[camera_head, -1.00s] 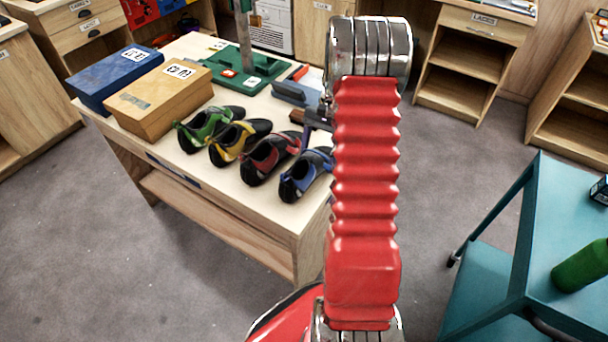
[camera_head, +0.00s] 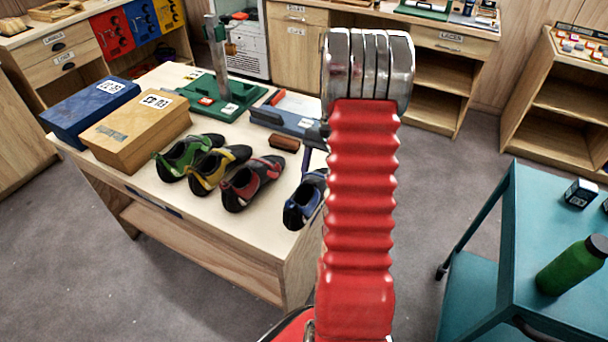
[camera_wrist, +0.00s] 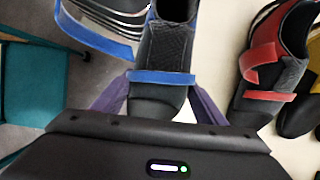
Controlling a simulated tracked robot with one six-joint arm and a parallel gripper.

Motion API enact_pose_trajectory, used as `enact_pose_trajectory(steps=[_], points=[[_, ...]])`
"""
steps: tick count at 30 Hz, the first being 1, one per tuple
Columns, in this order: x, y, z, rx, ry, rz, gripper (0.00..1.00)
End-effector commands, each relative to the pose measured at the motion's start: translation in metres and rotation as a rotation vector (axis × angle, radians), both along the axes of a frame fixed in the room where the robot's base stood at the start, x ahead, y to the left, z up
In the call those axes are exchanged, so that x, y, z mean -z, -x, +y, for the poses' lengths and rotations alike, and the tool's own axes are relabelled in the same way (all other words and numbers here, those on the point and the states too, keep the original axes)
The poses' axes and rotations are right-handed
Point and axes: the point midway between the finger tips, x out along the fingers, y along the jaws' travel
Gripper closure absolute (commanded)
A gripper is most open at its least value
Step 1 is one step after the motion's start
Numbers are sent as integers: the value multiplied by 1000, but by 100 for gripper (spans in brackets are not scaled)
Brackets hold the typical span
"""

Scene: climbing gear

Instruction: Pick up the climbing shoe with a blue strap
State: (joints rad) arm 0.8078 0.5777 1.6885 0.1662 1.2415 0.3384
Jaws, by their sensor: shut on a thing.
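The climbing shoe with a blue strap (camera_head: 308,198) is dark with blue trim, at the right end of the shoe row in the head view, partly hidden behind my red arm. In the wrist view the shoe (camera_wrist: 165,45) is upper middle, its blue strap across it. My gripper (camera_wrist: 162,92) has its purple fingers on either side of the shoe and is shut on it. I cannot tell whether the shoe's sole is clear of the table. In the head view my arm hides most of my gripper.
Red (camera_head: 253,183), yellow (camera_head: 219,168) and green (camera_head: 188,156) shoes stand left of it on the wooden table (camera_head: 225,225). Behind are a brown brush (camera_head: 284,143) and a green-based stand (camera_head: 215,100). A teal cart (camera_head: 480,225) with a green bottle (camera_head: 573,267) stands right.

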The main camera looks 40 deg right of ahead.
Motion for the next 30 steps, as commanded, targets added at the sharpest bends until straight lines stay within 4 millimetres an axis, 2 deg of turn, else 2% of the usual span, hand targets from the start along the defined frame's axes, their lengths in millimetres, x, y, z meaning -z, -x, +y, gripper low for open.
enact_pose_trajectory(steps=[3, 9, 15, 20, 30], points=[[-1, 30, -11, 4, 0, 1, 63], [0, 72, -26, 3, 0, 0, 63], [0, 98, -35, 2, 0, 0, 63], [0, 105, -37, -1, 0, 1, 63], [0, 105, -37, -1, 0, 0, 63]])
